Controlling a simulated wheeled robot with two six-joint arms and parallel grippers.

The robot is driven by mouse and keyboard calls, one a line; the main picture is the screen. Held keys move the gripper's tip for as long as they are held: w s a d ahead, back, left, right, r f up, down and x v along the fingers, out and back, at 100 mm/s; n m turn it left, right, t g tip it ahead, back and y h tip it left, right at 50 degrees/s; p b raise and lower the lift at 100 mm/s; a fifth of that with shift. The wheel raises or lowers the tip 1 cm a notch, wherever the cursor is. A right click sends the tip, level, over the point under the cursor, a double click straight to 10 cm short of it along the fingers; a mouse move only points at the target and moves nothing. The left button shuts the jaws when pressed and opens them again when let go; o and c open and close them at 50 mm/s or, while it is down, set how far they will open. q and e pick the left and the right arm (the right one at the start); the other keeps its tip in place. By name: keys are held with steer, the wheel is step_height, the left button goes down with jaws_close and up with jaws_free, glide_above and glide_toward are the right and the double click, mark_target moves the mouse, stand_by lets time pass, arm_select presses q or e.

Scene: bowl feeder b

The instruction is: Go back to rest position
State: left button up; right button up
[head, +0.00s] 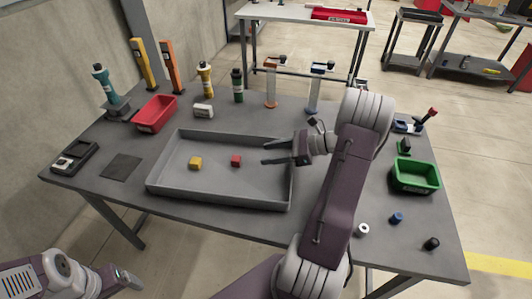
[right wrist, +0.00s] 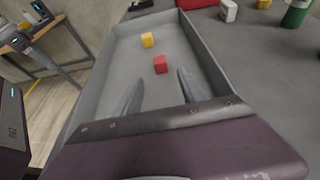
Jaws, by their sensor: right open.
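My right gripper (head: 264,154) is open and empty at the right side of the grey tray (head: 217,200), with its fingers pointing left. A red cube (head: 236,160) and a yellow cube (head: 195,163) lie apart inside the tray. In the right wrist view the open fingers (right wrist: 160,76) point towards the red cube (right wrist: 160,64), with a gap before it; the yellow cube (right wrist: 147,40) lies farther off. My left gripper (head: 125,281) is low at the left, off the table; its jaw opening is unclear.
A red bin (head: 155,114) stands behind the tray and a green bin (head: 415,174) at the right. Bottles and upright tools line the back edge. Small cylinders, one blue (head: 397,218), lie at the front right. The tray's front is clear.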

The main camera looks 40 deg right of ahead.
stand_by(0.3)
steer(key=a+r+n+g+y+p, duration=0.1)
steer(key=a+r+n+g+p, duration=0.3)
steer(key=a, duration=0.5)
steer(key=a+r+n+g+y+p, duration=0.1)
steer(key=a+r+n+g+p, duration=0.15)
steer(key=a+r, duration=0.5)
steer(key=s+a+f+n+g+h+p, duration=0.1)
steer(key=s+a+n+g+h+p, duration=0.25)
steer(key=s+a+n, duration=0.45)
steer(key=s+d+f+n+h, duration=0.1)
steer(key=s+f+n+h, duration=0.2)
steer(key=s+n+h, duration=0.3)
steer(key=w+d+f+n+t+h, duration=0.1)
steer(key=w+d+f+n+h, duration=0.1)
steer(key=d+n, duration=0.4)
steer(key=shift+f+t, duration=0.3)
steer(key=shift+t, duration=0.1)
